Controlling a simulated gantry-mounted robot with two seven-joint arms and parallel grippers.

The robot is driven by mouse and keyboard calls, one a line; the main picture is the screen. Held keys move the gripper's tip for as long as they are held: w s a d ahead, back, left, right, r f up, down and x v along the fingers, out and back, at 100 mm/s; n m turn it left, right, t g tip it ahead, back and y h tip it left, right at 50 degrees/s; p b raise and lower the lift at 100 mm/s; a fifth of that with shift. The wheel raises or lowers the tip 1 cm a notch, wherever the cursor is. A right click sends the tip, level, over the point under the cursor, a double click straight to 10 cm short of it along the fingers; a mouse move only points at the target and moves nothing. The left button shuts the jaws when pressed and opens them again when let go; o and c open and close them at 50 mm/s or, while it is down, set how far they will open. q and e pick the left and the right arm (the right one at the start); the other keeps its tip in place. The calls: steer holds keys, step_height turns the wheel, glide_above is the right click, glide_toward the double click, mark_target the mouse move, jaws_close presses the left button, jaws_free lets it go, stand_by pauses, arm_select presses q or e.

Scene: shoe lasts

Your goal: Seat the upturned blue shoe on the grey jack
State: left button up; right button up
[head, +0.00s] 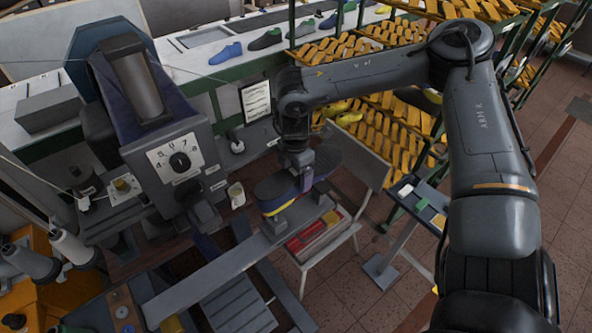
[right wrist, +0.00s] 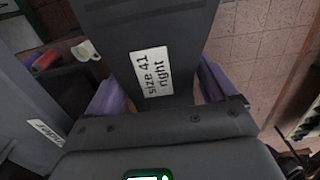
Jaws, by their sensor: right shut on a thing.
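The upturned blue shoe (head: 275,189) is in the middle of the head view, its dark grey sole facing up. A yellow band shows along its lower edge. In the right wrist view its sole (right wrist: 153,35) bears a label reading "size 41 right". My right gripper (head: 306,182) is shut on the shoe from above, with purple fingers at either side of the sole in the right wrist view (right wrist: 158,98). The grey jack (head: 279,222) shows below the shoe on a long grey beam. The head view does not settle whether they touch. My left gripper is not in view.
A machine with a dial (head: 180,162) stands close on the left. A white stool (head: 345,237) with a red tray (head: 309,238) is beyond the beam. Yellow racks (head: 385,125) stand behind, and a small side table (head: 416,200) is at the right.

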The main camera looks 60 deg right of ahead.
steer(key=shift+w+f, duration=0.1)
steer(key=shift+f, duration=0.25)
steer(key=shift+f+b, duration=0.15)
steer(key=shift+b, duration=0.25)
steer(key=shift+f+b, duration=2.8)
steer(key=shift+f, duration=0.25)
